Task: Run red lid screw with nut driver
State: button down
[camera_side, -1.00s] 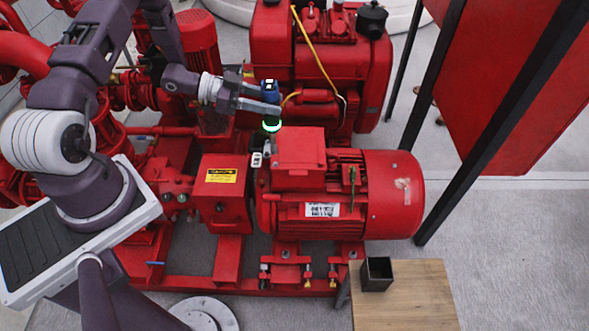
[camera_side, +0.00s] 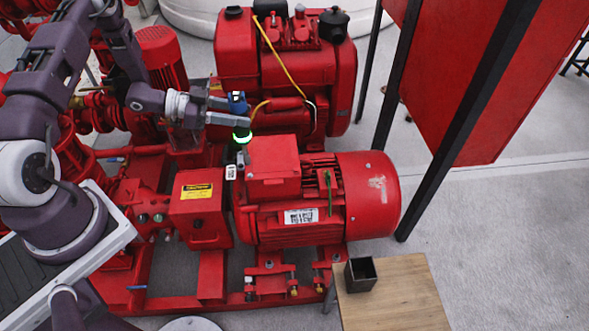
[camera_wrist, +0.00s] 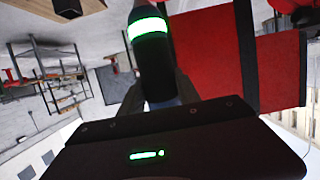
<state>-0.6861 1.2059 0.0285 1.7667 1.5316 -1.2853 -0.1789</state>
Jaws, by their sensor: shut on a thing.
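The red lid (camera_side: 273,166) is the boxy cover on top of the red motor (camera_side: 370,200) in the side view. My gripper (camera_side: 228,111) is shut on the nut driver (camera_side: 238,104), a blue and black tool with a glowing green ring near its lower end. The driver hangs upright, its tip just above and left of the lid's back left corner. I cannot tell if the tip touches anything. In the wrist view the driver (camera_wrist: 152,65) points away between my fingers, which are partly hidden.
A small green item (camera_side: 328,190) stands on the motor right of the lid. A red engine (camera_side: 290,75) with a yellow hose is behind. A black open box (camera_side: 361,275) sits on a wooden table (camera_side: 405,300) in front. Dark posts (camera_side: 455,130) rise at right.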

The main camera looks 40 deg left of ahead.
dwell(0.3)
jog(key=w+d+r, duration=0.3)
jog(key=w+d, duration=0.7)
jog(key=shift+r, duration=0.35)
notch_tip(320, 180, down, 8)
jog(key=shift+f, duration=0.85)
dwell(2.9)
